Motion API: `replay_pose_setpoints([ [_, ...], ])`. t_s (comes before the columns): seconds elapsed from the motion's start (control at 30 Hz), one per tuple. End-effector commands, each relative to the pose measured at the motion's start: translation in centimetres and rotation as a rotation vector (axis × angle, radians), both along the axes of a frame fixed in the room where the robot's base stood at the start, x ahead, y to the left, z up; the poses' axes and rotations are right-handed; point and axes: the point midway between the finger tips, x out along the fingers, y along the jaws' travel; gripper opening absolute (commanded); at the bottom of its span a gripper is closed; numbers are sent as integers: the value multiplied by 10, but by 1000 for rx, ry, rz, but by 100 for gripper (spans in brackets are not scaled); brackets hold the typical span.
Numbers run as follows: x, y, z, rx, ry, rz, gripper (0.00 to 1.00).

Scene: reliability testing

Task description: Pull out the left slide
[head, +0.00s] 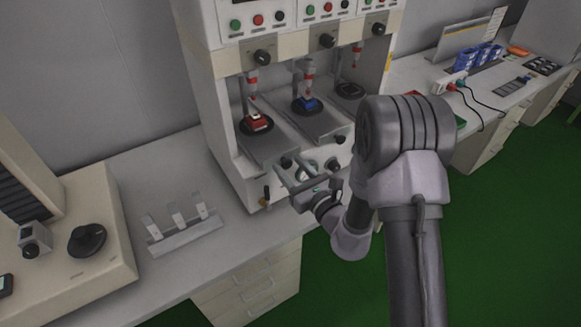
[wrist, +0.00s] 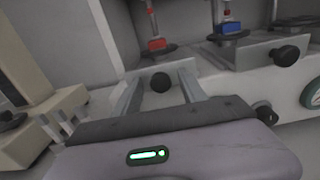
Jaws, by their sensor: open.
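The left slide (head: 262,148) is a grey plate in the left bay of the white test machine. It carries a round black pad and a red block (head: 257,122). Its black knob (head: 286,162) at the front shows in the wrist view (wrist: 161,82) between the fingers, with no visible grip on it. My gripper (head: 288,170) is open, its two fingers pointing at the machine's front around that knob. In the wrist view the gripper (wrist: 160,90) has one finger on each side of the knob. Whether a finger touches it, I cannot tell.
The middle slide (head: 318,124) with a blue block (head: 307,103) is close by on the right, its knob (wrist: 285,55) sticking out. Gauges (head: 308,167) sit on the machine's front below. A small rack (head: 185,238) stands on the table at left.

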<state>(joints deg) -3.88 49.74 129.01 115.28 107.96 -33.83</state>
Motion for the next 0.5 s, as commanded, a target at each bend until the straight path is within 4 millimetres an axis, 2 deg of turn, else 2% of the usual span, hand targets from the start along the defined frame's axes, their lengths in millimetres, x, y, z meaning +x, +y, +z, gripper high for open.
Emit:
replay_pose_setpoints([
  [0.27, 1, 1, 0, -1, -1, 0, 47],
  [0.5, 1, 1, 0, -1, -1, 0, 0],
])
